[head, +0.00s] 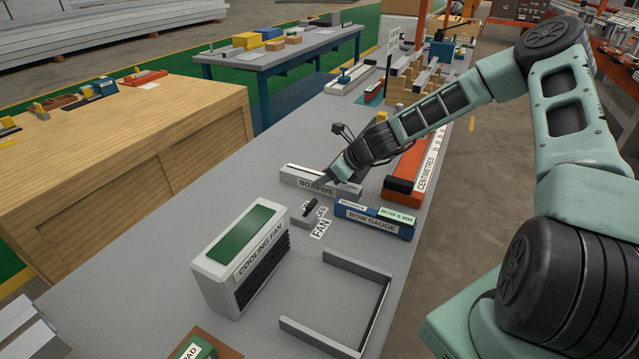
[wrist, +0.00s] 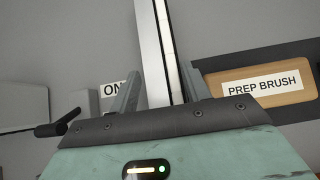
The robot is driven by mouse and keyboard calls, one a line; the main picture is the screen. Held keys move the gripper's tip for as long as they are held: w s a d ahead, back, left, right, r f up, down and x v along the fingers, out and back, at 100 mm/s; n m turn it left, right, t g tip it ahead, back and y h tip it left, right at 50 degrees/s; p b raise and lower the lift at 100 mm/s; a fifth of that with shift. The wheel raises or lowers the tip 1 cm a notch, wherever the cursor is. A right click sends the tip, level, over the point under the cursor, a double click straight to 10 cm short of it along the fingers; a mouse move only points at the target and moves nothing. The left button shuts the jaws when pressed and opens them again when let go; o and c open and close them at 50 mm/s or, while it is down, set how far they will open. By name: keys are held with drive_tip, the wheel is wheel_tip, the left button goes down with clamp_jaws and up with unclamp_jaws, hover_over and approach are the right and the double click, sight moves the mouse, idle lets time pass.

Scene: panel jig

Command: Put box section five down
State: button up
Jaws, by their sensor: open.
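Box section five (head: 294,176), a pale grey bar labelled BOX FIVE, lies on the grey bench (head: 160,262) in the head view and appears to rest on it. My gripper (head: 330,178) is low over its right half and covers part of it. In the wrist view, box section five (wrist: 153,35) runs up the picture as a long pale bar between the two fingers of my gripper (wrist: 160,85). The jaws are open around the bar.
A fan switch (head: 307,213) and the blue bow gauge (head: 372,222) are close in front. The cooling fan (head: 240,255) and a grey open frame (head: 355,262) stand nearer. The wrist view shows a prep brush board (wrist: 218,88).

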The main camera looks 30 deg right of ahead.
drive_tip(key=shift+x, duration=1.3)
clamp_jaws()
drive_tip(key=shift+r, duration=5)
